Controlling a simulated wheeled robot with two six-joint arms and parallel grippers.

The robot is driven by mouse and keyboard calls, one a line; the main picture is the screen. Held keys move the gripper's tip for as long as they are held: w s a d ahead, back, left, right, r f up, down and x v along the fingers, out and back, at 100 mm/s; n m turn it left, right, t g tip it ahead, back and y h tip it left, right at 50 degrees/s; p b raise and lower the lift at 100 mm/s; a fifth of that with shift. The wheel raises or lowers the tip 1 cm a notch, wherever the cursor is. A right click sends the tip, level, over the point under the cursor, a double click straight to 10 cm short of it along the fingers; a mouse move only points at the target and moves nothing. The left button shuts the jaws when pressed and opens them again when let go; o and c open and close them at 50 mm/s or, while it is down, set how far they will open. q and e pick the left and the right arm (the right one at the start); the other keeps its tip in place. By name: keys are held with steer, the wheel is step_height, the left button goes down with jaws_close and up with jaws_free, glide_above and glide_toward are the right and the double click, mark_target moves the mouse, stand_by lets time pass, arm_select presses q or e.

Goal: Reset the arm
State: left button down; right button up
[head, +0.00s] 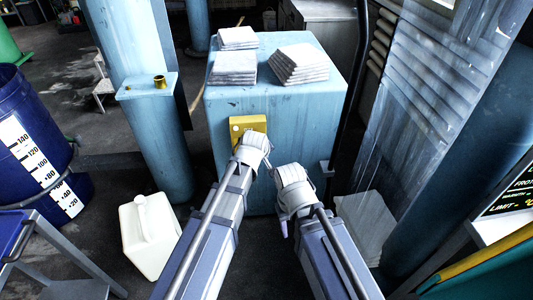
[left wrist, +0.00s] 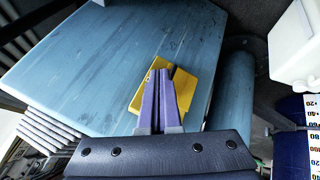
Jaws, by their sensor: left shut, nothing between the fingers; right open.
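My left gripper (left wrist: 161,85) shows in the left wrist view with its two purple fingers together and nothing between them. The fingers overlap the yellow box (left wrist: 199,90) on the front of the blue cabinet (left wrist: 110,70); I cannot tell whether they touch it. In the head view the left wrist partly covers the yellow box (head: 240,124), and the left fingertips are hidden. My right gripper (head: 290,183) is to the right of the left one, in front of the blue cabinet (head: 285,115). It is open and its fingers are mostly hidden.
Stacks of pale slabs (head: 298,62) lie on the cabinet. A white jug (head: 148,235) stands at lower left, beside a blue column (head: 160,145). A blue barrel (head: 25,130) is far left. A black post (head: 355,95) and a screen (head: 510,190) are right.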

arm_select(q)
steer(key=s+r+m+g+p, duration=0.2)
steer(key=s+m+p, duration=0.1)
steer(key=s, duration=0.5)
steer(key=s+a+r+m+g+y+p, duration=0.1)
steer(key=s+r+m+g+p, duration=0.1)
steer(key=s, duration=0.6)
steer(key=s+a+r+m+g+y+p, duration=0.1)
steer(key=s+r+m+g+p, duration=0.1)
steer(key=s+m+p, duration=0.3)
steer(key=s+m+g, duration=0.1)
steer(key=s, duration=0.2)
steer(key=shift+s+a+g, duration=0.25)
steer(key=shift+s+g, duration=0.15)
steer(key=shift+r, duration=0.15)
